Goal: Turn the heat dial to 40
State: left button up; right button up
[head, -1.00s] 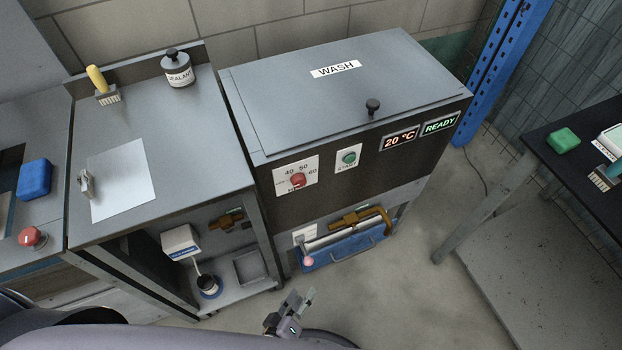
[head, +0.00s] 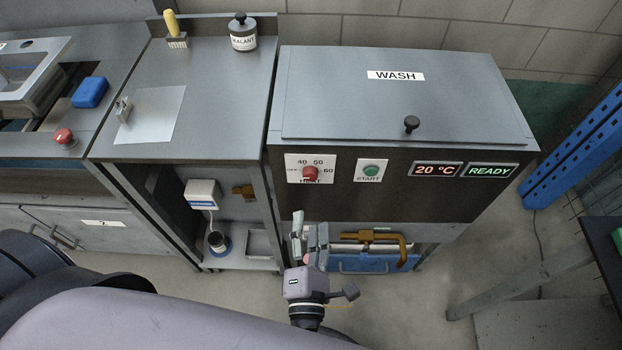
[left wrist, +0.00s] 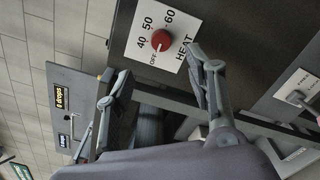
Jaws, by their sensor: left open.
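The red heat dial (head: 310,173) sits on a white plate marked OFF, 40, 50, 60 and HEAT, on the dark front of the WASH machine (head: 459,98). The dial also shows in the left wrist view (left wrist: 161,40), with the plate turned sideways; its pointer is too small to read surely. My left gripper (head: 309,229) is open and empty, below the dial and apart from it. In the left wrist view its two fingers (left wrist: 149,76) are spread, with the dial beyond and above the gap between them. My right gripper is not in view.
A green START button (head: 372,171) is right of the dial. The display (head: 437,170) reads 20 °C, beside a READY sign (head: 488,171). Below are a blue tray (head: 365,263) and an orange-brown handle (head: 402,250). A bench (head: 215,95) stands left of the machine.

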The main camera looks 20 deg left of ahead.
aim_at(311, 177)
pick_arm(q)
jog(key=p+x, duration=0.1)
jog(key=x, duration=0.9)
jog(key=shift+d+p, duration=0.1)
jog(key=shift+p, duration=0.2)
jog(key=shift+w, duration=0.65)
jog(key=shift+f, duration=0.1)
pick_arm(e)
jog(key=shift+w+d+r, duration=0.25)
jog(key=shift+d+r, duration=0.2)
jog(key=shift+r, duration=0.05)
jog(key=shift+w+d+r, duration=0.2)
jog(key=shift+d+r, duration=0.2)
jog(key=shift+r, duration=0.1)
pick_arm(q)
jog(key=shift+c, duration=0.3)
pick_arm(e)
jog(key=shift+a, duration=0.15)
pick_arm(q)
jog(key=c, duration=1)
jog(key=shift+c, duration=0.5)
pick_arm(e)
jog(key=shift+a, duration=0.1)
